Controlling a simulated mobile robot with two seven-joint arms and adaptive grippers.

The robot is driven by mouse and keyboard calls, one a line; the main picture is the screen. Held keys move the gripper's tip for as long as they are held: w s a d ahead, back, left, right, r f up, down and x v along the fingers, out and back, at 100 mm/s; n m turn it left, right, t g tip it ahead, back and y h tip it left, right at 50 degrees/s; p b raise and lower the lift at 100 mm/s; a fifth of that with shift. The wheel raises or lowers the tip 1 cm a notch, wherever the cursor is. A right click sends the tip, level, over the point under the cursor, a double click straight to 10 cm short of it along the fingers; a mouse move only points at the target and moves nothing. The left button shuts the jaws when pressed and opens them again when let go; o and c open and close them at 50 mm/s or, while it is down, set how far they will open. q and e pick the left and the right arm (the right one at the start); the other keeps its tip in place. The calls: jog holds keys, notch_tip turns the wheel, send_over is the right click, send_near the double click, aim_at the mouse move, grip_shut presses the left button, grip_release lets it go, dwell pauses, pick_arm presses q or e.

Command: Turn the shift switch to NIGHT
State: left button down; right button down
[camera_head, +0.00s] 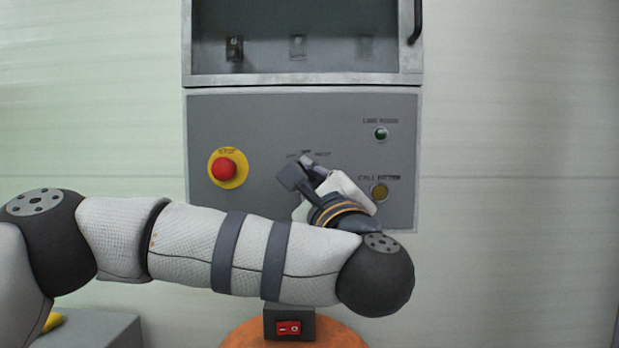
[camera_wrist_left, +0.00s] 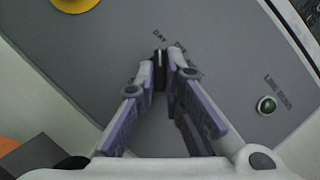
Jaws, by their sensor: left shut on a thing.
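The shift switch is a small dark knob (camera_wrist_left: 159,58) on the grey control panel (camera_head: 270,115). In the left wrist view it sits between my left fingertips, below the printed DAY label (camera_wrist_left: 160,35); a second label beside it is partly covered by a finger. My left gripper (camera_wrist_left: 161,66) is shut on the knob, with its fingers pointing at the panel. In the head view my left gripper (camera_head: 306,172) is at the middle of the panel, just under the small switch lettering, and hides most of the switch. My right gripper is not in view.
A red stop button (camera_head: 224,169) on a yellow disc is left of the switch. A green lamp (camera_head: 381,134) and a yellow call button (camera_head: 379,192) are to its right. An open-fronted cabinet (camera_head: 300,80) is above. A red rocker switch (camera_head: 288,328) shows low in front.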

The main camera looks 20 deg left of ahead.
pick_arm(q)
jog(key=shift+m, duration=0.3)
jog(key=m+t+h+p, duration=0.1)
jog(key=m+h, duration=0.2)
jog(key=m, duration=0.3)
jog(key=m+t+h+p, duration=0.1)
jog(key=m+h+p, duration=0.1)
jog(key=m, duration=0.5)
jog(key=a+m+t+h+p, duration=0.1)
jog(key=m+t+h, duration=0.1)
jog(key=m, duration=0.4)
jog(key=shift+s+a+r+h+p, duration=0.1)
jog(key=shift+s+r+h+p, duration=0.25)
jog(key=shift+h, duration=0.55)
jog(key=m+h+p, duration=0.1)
jog(key=m, duration=0.2)
jog(key=shift+w+r, duration=0.1)
jog(key=m+p, duration=0.1)
jog(key=m+h, duration=0.1)
jog(key=shift+a+f+m+g+p, duration=0.1)
jog(key=shift+f+m+g+p, duration=0.15)
jog(key=shift+m+g+p, duration=0.15)
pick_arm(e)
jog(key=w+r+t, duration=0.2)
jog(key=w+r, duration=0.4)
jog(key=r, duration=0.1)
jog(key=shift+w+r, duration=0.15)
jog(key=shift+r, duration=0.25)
pick_arm(q)
jog(key=shift+w, duration=0.1)
